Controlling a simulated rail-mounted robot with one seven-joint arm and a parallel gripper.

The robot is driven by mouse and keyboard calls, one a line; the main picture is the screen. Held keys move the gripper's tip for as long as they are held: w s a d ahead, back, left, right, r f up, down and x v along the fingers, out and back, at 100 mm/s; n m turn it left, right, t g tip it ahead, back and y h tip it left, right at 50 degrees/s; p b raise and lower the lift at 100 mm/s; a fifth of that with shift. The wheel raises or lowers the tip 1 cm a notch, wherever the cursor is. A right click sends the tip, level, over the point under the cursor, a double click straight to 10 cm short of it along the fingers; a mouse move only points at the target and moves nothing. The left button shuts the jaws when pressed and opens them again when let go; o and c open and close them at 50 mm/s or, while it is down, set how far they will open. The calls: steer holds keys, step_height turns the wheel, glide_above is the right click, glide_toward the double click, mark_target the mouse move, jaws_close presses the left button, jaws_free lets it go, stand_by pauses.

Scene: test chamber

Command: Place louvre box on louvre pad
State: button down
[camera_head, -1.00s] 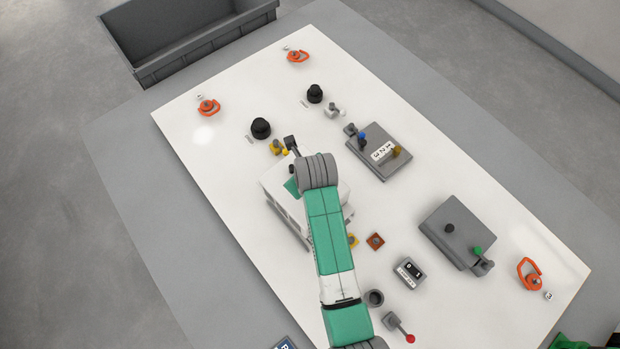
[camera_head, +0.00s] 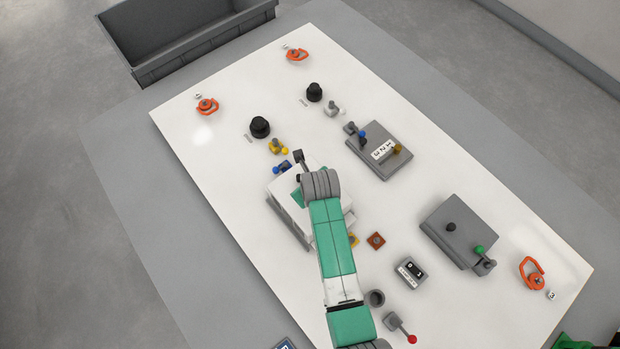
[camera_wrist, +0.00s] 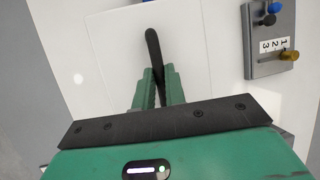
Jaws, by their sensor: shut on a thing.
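The louvre box, a white box with grey slatted sides (camera_head: 286,216), is near the middle of the white board in the head view, partly covered by my arm. In the wrist view its flat white top (camera_wrist: 112,50) lies under my gripper (camera_wrist: 160,82). My gripper is shut on the black bar-like handle (camera_wrist: 152,42) of the box. In the head view the gripper is mostly hidden by my wrist. I cannot clearly make out the louvre pad. I cannot tell whether the box rests on the board or hangs just above it.
A blue part (camera_head: 281,168) and a yellow part (camera_head: 277,147) are by the box's far side. A grey numbered block (camera_head: 380,152) stands to the right.

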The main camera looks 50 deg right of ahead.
steer(key=shift+f, duration=1.35)
steer(key=shift+f+b, duration=0.1)
steer(key=shift+b, duration=0.25)
steer(key=c, duration=1.5)
jaws_free()
steer(key=shift+f, duration=0.1)
steer(key=shift+o, duration=0.2)
steer(key=p+v, duration=0.3)
steer(key=v, duration=0.9)
steer(key=shift+r, duration=0.2)
